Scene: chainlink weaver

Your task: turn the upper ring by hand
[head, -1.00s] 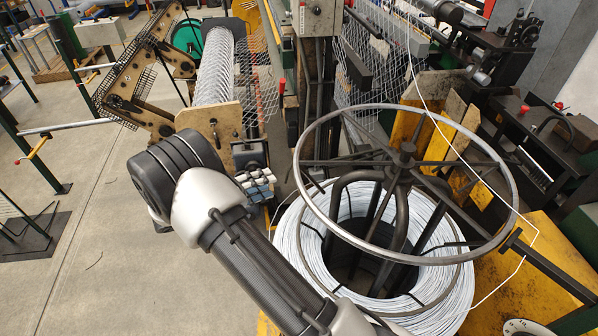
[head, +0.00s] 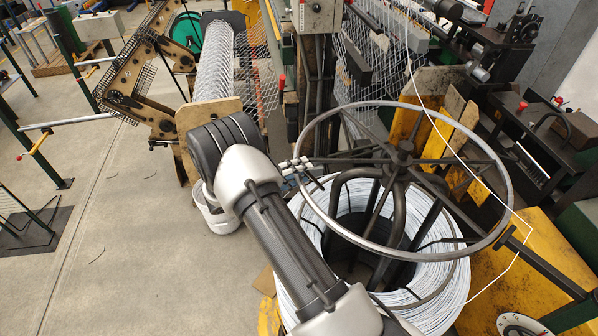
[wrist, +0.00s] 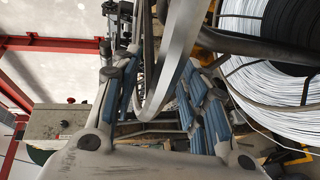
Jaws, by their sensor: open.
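The upper ring (head: 400,104) is a grey metal hoop on dark spokes, lying level above the wire coil (head: 447,285). My gripper (head: 293,166) is at the ring's left edge in the head view, at the end of my bent arm. In the wrist view the ring (wrist: 178,60) runs as a pale curved band between the two blue-padded fingers of my gripper (wrist: 160,98). The fingers are open, one on each side of the rim, with gaps visible beside it. I cannot tell whether either pad touches the rim.
The coil of pale wire lies under the ring around dark curved bars (head: 345,190). A wire strand (head: 455,150) crosses over the ring's right side. A yellow machine base (head: 540,270) stands at right. A mesh roll (head: 213,65) is behind. The floor at left is mostly clear.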

